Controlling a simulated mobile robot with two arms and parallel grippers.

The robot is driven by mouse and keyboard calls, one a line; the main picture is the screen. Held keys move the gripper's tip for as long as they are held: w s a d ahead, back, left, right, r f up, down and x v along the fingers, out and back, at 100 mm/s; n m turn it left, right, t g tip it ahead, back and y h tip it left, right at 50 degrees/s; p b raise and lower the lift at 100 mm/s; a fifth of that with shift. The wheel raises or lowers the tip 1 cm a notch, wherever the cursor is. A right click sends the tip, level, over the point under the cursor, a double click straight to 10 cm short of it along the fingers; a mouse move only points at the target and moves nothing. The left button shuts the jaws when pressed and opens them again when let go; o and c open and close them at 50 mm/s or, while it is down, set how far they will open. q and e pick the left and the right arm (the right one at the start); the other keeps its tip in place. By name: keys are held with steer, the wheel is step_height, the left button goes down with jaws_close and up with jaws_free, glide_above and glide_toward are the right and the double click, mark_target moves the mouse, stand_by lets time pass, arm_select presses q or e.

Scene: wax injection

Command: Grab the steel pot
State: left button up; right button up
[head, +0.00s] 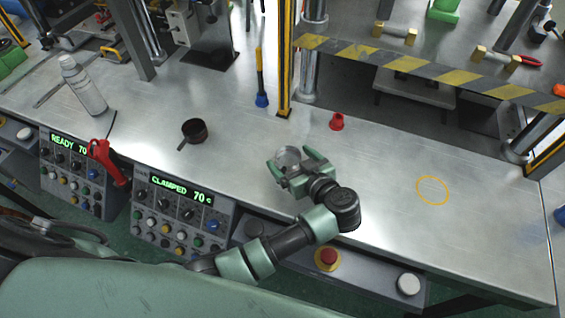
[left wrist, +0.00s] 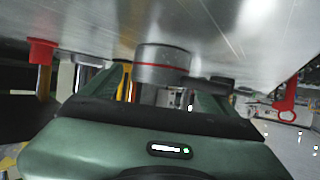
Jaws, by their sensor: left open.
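The steel pot (head: 287,156) is a small, shiny grey round vessel on the steel bench, right at my left gripper. My left gripper (head: 290,160) is open, with its green fingers on either side of the pot. In the left wrist view the pot (left wrist: 160,64) shows as a grey cylinder with a thin red line, between the fingers and against the bench top. I cannot tell whether either finger touches it. A dark bar shows beside it there; I cannot tell what it belongs to. My right gripper is not in view.
A dark pan with a handle (head: 195,130) stands to the left. A red cup (head: 337,121) stands beyond the gripper, near a yellow post (head: 285,60). The bench is clear around the yellow circle (head: 433,190).

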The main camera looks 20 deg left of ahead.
arm_select(q)
steer(key=shift+w, duration=0.1)
steer(key=shift+d+r, duration=0.1)
steer(key=shift+s+d+r, duration=0.2)
steer(key=shift+s+d, duration=0.05)
steer(key=shift+s, duration=0.15)
steer(key=c, duration=1.5)
steer(key=shift+w+a+f, duration=0.15)
steer(key=shift+c, duration=0.4)
